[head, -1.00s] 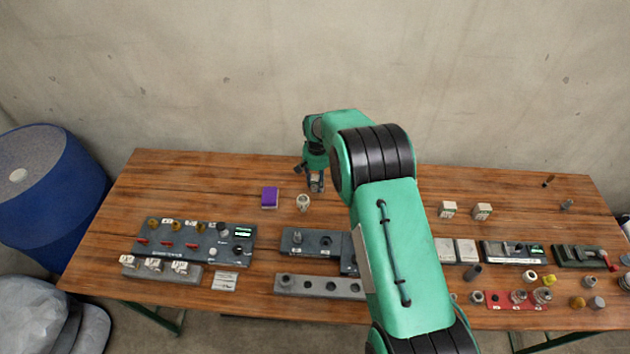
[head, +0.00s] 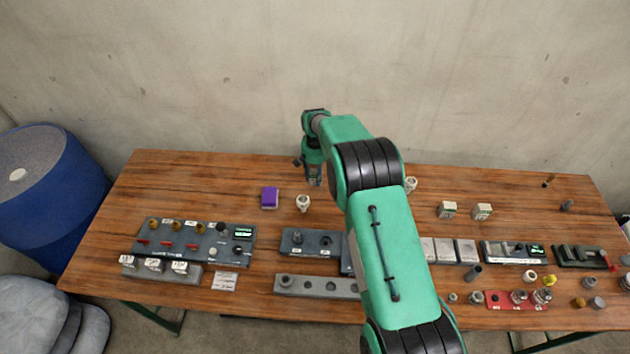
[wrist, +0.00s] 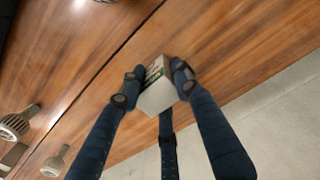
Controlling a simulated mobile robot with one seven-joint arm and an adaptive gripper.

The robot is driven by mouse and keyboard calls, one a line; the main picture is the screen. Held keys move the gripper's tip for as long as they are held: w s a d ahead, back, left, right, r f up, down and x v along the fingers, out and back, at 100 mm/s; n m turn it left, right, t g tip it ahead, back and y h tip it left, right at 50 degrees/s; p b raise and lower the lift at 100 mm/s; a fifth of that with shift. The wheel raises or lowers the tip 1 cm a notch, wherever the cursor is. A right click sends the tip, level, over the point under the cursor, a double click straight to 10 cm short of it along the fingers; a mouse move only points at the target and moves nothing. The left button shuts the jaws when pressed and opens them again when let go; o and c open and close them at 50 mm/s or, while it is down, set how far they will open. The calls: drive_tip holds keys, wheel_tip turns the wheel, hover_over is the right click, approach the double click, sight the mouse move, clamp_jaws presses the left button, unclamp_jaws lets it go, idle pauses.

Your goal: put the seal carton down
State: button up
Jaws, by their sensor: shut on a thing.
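The seal carton (wrist: 157,93) is a small pale box with a green-marked label, seen in the wrist view between the fingers of my gripper (wrist: 155,82). The fingers are shut on it. In the head view my gripper (head: 313,182) points down over the back part of the wooden table (head: 220,172), left of the arm's elbow. The carton cannot be made out there. Whether its underside touches the table cannot be told.
Dark fixture panels (head: 195,242) line the front. The table's back left is clear.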

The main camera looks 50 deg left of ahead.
sight(315, 181)
drive_tip(key=shift+f, duration=1.4)
drive_tip(key=shift+f, duration=0.2)
drive_tip(key=o, duration=1.1)
drive_tip(key=shift+o, duration=0.2)
drive_tip(key=shift+r, duration=0.25)
wheel_tip(315, 181, up, 12)
drive_tip(key=shift+f, duration=0.1)
